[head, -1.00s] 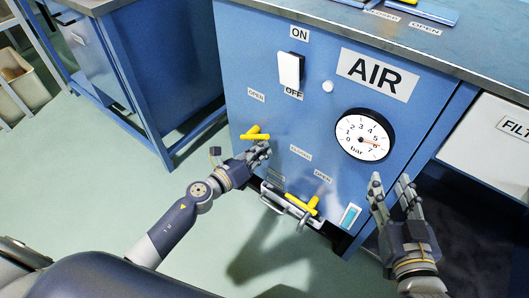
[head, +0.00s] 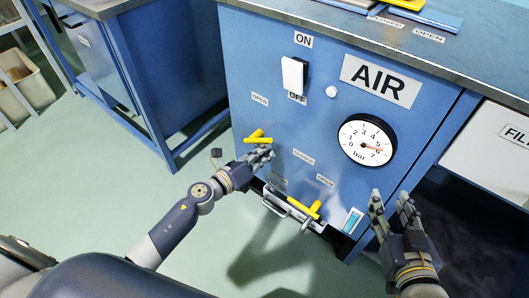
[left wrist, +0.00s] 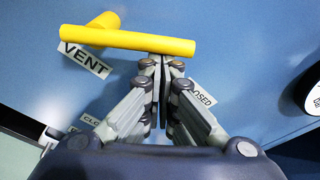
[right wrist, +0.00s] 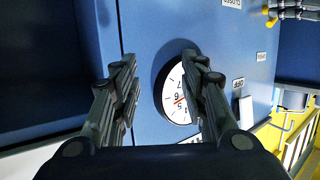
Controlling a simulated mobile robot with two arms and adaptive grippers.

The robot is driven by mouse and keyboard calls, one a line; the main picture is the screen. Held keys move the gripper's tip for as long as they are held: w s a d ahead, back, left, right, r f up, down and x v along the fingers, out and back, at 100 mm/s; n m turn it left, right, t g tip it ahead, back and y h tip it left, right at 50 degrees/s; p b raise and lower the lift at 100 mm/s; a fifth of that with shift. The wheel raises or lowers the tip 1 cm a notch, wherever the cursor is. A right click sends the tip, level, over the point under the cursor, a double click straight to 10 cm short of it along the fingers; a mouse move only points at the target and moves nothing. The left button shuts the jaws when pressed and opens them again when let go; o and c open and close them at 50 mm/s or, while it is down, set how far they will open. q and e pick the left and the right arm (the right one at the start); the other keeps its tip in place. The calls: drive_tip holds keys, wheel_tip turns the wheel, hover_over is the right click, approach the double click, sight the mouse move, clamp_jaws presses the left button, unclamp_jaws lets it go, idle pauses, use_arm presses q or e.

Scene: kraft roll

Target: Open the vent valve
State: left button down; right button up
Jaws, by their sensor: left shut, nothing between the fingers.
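The vent valve's yellow handle (head: 258,139) is on the blue panel's left side. In the left wrist view its yellow bar (left wrist: 135,40) lies nearly level, with the VENT label (left wrist: 84,59) just under it. An OPEN label (head: 260,99) is above the handle and a CLOSED label (head: 303,157) is lower right. My left gripper (head: 266,152) is shut and empty, its fingertips just below the bar's right end; I cannot tell whether they touch. My right gripper (head: 389,197) is open and empty, in front of the panel below the gauge.
A second yellow handle (head: 303,211) is lower on the panel, near a metal rail (head: 288,208). A pressure gauge (head: 366,140), a white switch (head: 294,74) and the AIR label (head: 381,80) are above. Open floor (head: 150,195) lies to the left.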

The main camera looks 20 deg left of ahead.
sight(265, 142)
use_arm(q)
drive_tip(key=r+n+p, duration=0.1)
drive_tip(key=n, duration=0.1)
drive_tip(key=a+r+n+p, duration=0.1)
drive_tip(key=r, duration=0.1)
drive_tip(key=shift+w+n+h, duration=0.2)
drive_tip(key=shift+n+h, duration=0.2)
drive_tip(key=n, duration=0.1)
drive_tip(key=a+r+n+p, duration=0.1)
drive_tip(key=n, duration=0.1)
drive_tip(key=a+r+n+p, duration=0.1)
drive_tip(key=n, duration=0.1)
drive_tip(key=shift+w+a+t+h, duration=0.15)
drive_tip(key=shift+w+t+h, duration=0.15)
drive_tip(key=shift+w, duration=0.1)
use_arm(e)
drive_tip(key=s+d+f+g+h, duration=0.1)
drive_tip(key=s+d+f+g, duration=0.2)
drive_tip(key=s+f+g, duration=0.2)
drive_tip(key=s+d+f+g+h, duration=0.1)
drive_tip(key=s+d+f+g, duration=0.2)
drive_tip(key=s, duration=0.8)
wheel_tip(265, 142, down, 4)
drive_tip(key=g, duration=0.2)
drive_tip(key=shift+s+m+g+h, duration=0.3)
drive_tip(key=shift+g+h, duration=0.1)
drive_tip(key=shift+r, duration=0.1)
